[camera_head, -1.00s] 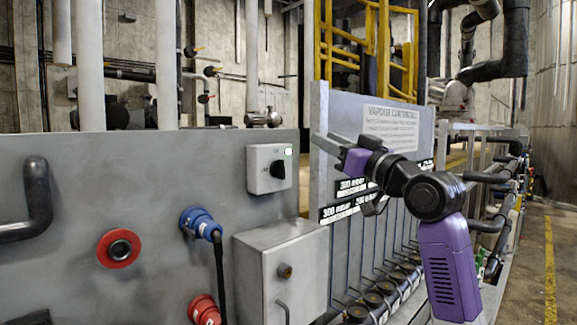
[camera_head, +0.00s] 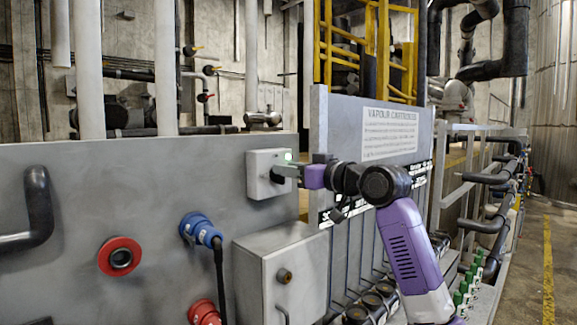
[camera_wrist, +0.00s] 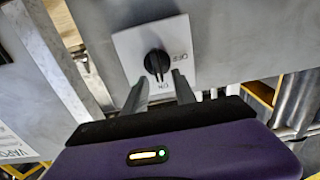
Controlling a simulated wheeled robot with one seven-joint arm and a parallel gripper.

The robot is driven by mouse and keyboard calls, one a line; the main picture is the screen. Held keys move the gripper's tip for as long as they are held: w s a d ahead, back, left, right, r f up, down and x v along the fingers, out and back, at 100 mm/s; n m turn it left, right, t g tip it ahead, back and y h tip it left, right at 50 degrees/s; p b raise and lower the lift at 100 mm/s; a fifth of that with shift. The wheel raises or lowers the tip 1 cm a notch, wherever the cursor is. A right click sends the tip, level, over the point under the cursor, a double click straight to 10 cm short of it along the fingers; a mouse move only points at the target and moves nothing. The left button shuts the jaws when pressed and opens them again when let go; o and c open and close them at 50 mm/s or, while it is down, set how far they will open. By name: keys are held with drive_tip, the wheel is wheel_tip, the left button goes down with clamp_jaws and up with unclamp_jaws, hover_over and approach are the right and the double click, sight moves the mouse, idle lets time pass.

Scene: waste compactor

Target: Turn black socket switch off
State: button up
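The black socket switch (camera_wrist: 157,62) is a round knob on a pale plate, marked ON and OFF, in the upper middle of the wrist view. Its pointer faces the ON mark. In the head view its grey box (camera_head: 262,182) sits on the metal panel, and my gripper hides most of the knob. My gripper (camera_head: 281,172) is at the front of the box. In the wrist view its two fingers (camera_wrist: 159,80) are apart, with the tips close to the knob's lower left and lower right. Contact with the knob cannot be told.
A blue plug with a cable (camera_head: 203,230) and a red-ringed socket (camera_head: 120,257) are on the panel to the left. A grey metal box (camera_head: 280,268) juts out below the switch. A sign panel (camera_head: 390,133) stands to the right, behind my arm.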

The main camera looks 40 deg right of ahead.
drive_tip(key=shift+w, duration=0.25)
clamp_jaws()
